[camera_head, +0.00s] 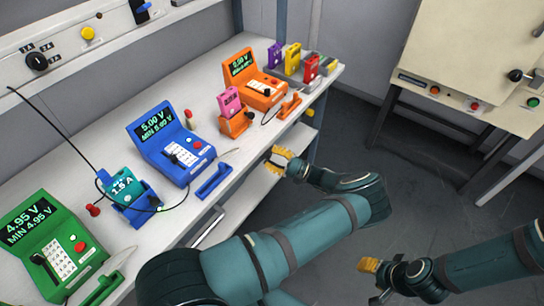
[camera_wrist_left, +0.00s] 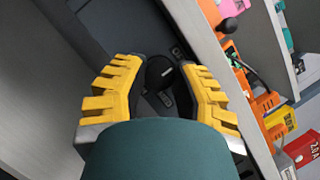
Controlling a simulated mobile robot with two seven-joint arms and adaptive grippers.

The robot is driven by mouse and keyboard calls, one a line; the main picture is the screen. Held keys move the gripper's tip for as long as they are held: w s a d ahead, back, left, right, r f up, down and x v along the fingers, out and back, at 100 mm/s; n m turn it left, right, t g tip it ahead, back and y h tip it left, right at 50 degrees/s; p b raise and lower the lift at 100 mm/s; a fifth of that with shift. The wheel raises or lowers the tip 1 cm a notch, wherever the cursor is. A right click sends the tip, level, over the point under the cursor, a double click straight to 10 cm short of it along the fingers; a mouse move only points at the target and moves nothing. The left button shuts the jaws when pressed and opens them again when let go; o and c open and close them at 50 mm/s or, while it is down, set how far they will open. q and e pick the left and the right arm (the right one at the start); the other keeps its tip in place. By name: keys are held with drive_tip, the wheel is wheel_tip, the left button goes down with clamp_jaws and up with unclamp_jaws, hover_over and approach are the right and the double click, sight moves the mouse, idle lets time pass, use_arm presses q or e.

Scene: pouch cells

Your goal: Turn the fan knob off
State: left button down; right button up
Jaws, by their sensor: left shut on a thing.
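A round black knob (camera_wrist_left: 158,72) with a small pale mark sits on a dark panel in the left wrist view. The yellow fingers of my left gripper (camera_wrist_left: 160,88) stand on both sides of it and are shut on it. In the head view my left gripper (camera_head: 278,160) is at the front edge of the bench, and it hides the knob there. No label naming this knob as the fan's is readable. My right gripper (camera_head: 371,266) is low at the right, over the floor and away from the bench; its opening cannot be made out.
The white bench (camera_head: 110,124) carries a green meter (camera_head: 60,245), a blue meter (camera_head: 170,140) and an orange meter (camera_head: 252,80). Another black knob (camera_head: 37,62) is on the wall panel. A cream cabinet (camera_head: 480,50) stands at right. Grey floor (camera_head: 430,170) between is clear.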

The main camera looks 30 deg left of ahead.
use_arm(q)
drive_tip(key=shift+r, duration=0.15)
drive_tip(key=c, duration=0.9)
unclamp_jaws()
drive_tip(key=shift+a, duration=0.1)
drive_tip(key=v, duration=1.2)
